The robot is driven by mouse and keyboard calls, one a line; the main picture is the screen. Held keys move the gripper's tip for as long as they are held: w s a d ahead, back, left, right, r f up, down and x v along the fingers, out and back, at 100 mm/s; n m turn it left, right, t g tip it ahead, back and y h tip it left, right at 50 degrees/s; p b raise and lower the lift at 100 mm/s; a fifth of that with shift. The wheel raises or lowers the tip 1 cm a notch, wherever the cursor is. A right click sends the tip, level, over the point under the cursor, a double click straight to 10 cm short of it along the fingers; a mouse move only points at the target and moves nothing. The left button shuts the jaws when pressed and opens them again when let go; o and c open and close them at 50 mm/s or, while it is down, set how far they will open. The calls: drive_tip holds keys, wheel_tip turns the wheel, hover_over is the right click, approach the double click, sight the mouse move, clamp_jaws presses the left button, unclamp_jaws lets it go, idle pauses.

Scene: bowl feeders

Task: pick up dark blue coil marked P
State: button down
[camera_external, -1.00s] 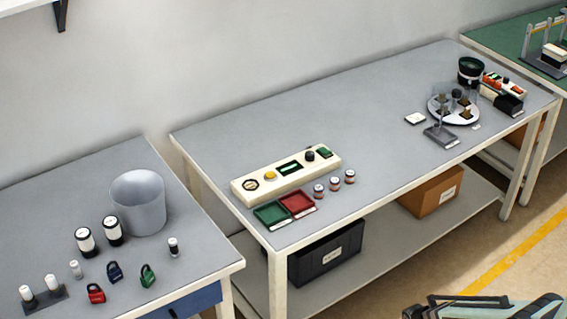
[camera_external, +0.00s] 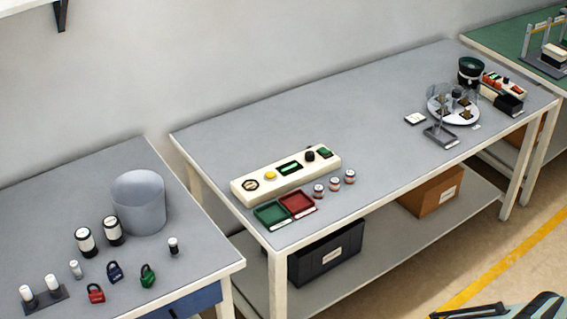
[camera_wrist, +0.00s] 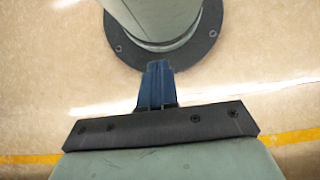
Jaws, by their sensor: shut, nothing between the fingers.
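Three small coils stand in a row on the middle bench, just right of the red tray: a left one (camera_external: 319,191), a middle one (camera_external: 335,184) and a right one (camera_external: 350,176). They look pale with dark and reddish parts. I cannot read any letter on them or tell which is dark blue. My gripper (camera_wrist: 157,68) shows in the wrist view with its blue fingers together and empty, over bare floor beside my base. It is far from the coils, and no coil shows in the wrist view.
A green tray (camera_external: 272,214) and a red tray (camera_external: 298,203) lie left of the coils, before a cream control panel (camera_external: 245,190). A round white plate (camera_external: 437,116) with fixtures stands at the right. The left bench holds a grey bin (camera_external: 139,205) and padlocks. The middle bench's centre is clear.

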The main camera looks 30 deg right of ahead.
drive_tip(key=c, duration=1.8)
unclamp_jaws()
drive_tip(key=shift+c, duration=0.2)
drive_tip(key=o, duration=1.2)
drive_tip(key=shift+w, duration=0.1)
